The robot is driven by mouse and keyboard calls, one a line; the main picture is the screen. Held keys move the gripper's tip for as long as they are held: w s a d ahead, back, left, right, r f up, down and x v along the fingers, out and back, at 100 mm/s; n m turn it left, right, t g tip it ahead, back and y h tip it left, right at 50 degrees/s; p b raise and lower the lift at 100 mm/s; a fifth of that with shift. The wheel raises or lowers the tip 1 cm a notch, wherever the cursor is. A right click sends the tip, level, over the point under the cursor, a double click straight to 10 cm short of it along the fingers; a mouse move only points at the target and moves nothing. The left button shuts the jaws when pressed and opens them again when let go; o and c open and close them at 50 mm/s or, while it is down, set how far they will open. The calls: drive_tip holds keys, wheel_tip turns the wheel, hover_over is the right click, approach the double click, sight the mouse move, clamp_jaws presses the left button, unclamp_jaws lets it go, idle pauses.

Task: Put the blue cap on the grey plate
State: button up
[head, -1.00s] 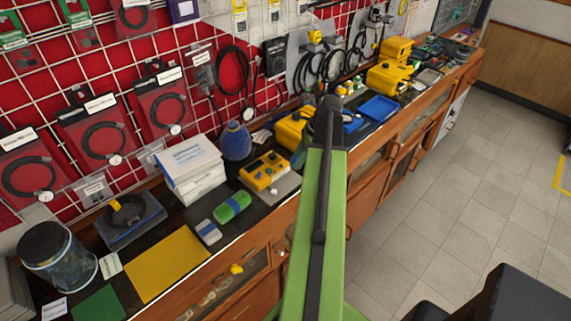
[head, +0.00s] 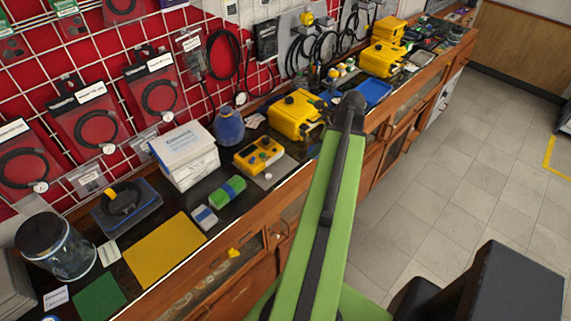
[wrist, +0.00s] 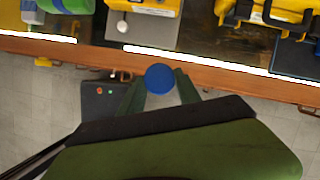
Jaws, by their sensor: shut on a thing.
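The blue cap (wrist: 159,78) is round and sits between the two fingers of my gripper (wrist: 160,88) in the wrist view. My gripper is shut on it. It appears in front of the bench's wooden edge, with floor below. The grey plate (wrist: 150,34) lies on the bench just beyond the edge, above the cap in that picture. A small white knob rests on its left side. In the head view the grey plate (head: 283,170) lies beside a yellow device. There my gripper and the cap do not show; my green arm fills the middle.
A yellow device (head: 258,155) stands behind the plate, and a green-and-blue block (head: 227,191) lies to its left. A yellow case (head: 297,115) stands to its right. The wooden bench front (head: 250,235) borders open tiled floor (head: 430,170).

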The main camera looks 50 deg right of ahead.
drive_tip(key=b, duration=0.7)
approach(283, 165)
drive_tip(key=shift+w+a+f, duration=0.15)
drive_tip(key=shift+w+f, duration=0.45)
drive_tip(key=shift+w, duration=0.45)
wheel_tip(283, 165, down, 4)
drive_tip(key=b, duration=0.4)
drive_tip(key=shift+f, duration=0.2)
drive_tip(key=shift+r, duration=0.25)
drive_tip(key=shift+f, duration=0.15)
drive_tip(key=o, duration=1.3)
